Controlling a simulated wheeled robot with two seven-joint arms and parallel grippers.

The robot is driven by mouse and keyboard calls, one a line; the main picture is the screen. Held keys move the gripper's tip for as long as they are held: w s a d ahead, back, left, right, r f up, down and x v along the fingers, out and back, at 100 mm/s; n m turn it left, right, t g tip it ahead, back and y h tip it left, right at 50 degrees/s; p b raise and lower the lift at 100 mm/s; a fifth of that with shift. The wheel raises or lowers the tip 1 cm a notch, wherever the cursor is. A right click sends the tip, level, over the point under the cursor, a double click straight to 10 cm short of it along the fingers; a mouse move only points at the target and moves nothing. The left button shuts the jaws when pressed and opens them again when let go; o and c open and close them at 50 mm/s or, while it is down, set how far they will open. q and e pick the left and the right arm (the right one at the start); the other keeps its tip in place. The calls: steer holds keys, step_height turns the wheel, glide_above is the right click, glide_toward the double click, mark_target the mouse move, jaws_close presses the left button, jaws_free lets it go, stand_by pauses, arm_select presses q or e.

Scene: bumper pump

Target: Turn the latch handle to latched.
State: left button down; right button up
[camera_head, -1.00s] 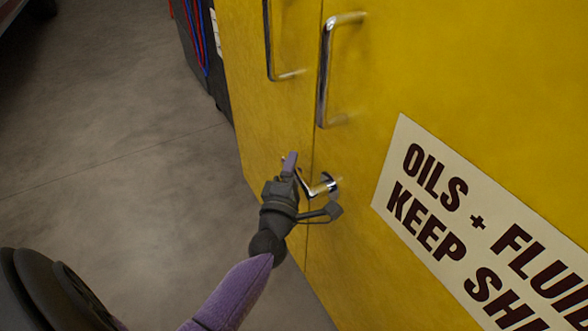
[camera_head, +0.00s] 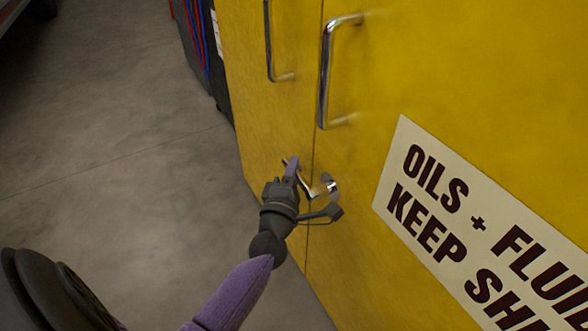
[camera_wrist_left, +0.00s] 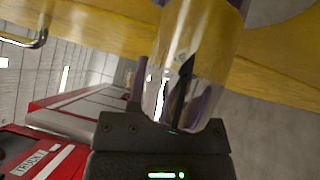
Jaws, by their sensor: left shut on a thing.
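The chrome latch handle (camera_head: 307,187) sits low on the yellow cabinet, by the seam between its two doors. Its round base (camera_head: 331,189) is on the right door and its lever reaches left and a little up across the seam. My left gripper (camera_head: 292,167) is shut on the lever near its free end. In the left wrist view the shiny handle (camera_wrist_left: 193,65) fills the space between the fingers, with the yellow door behind it. The far finger is mostly hidden. My right gripper is not in view.
Two chrome pull handles stand above the latch, one on the right door (camera_head: 324,75) and one on the left (camera_head: 269,50). A cream sign (camera_head: 440,200) is on the right door. Grey floor (camera_head: 110,150) lies open to the left.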

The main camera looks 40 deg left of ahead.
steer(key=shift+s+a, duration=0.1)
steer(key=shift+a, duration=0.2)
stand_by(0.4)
